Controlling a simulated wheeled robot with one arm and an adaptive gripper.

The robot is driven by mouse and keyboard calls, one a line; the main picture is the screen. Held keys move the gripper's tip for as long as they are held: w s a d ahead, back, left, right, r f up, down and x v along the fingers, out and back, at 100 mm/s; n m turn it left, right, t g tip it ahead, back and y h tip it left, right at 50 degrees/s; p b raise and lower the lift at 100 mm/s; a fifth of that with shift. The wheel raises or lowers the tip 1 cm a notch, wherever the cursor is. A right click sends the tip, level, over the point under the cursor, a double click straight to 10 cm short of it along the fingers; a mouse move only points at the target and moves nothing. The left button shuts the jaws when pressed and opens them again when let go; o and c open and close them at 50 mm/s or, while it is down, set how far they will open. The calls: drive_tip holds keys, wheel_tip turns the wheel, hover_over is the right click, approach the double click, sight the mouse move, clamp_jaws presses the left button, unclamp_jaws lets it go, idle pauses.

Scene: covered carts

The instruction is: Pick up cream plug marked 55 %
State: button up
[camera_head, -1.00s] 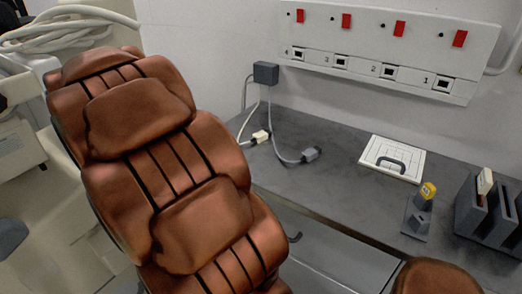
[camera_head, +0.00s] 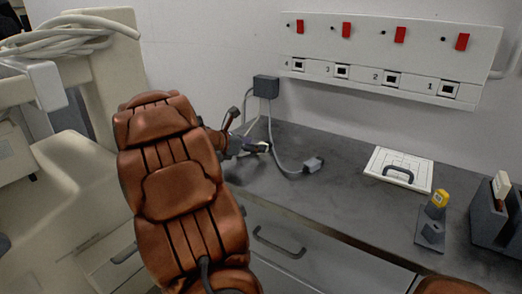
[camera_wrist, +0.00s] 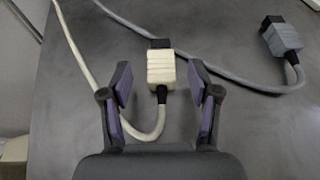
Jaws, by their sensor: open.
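The cream plug (camera_wrist: 161,69) lies on the grey worktop in the wrist view, with a dark tip at its far end and a cream cable looping back from its near end. No 55 % marking can be read on it. My gripper (camera_wrist: 161,84) is open, its two purple-padded fingers on either side of the plug's near part, with gaps visible on both sides. In the head view my gripper (camera_head: 248,147) is low over the worktop's left part and mostly hides the plug.
A grey plug (camera_wrist: 283,40) on a grey cable lies to the right; it also shows in the head view (camera_head: 313,164). Both cables run to a wall box (camera_head: 266,87). A white panel with a handle (camera_head: 398,170), a yellow-topped stand (camera_head: 433,220) and a grey rack (camera_head: 490,215) stand farther right.

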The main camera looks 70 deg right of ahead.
drive_tip(key=x, duration=0.3)
drive_tip(key=shift+s+d+f, duration=0.1)
drive_tip(key=shift+f, duration=0.05)
clamp_jaws()
idle(0.4)
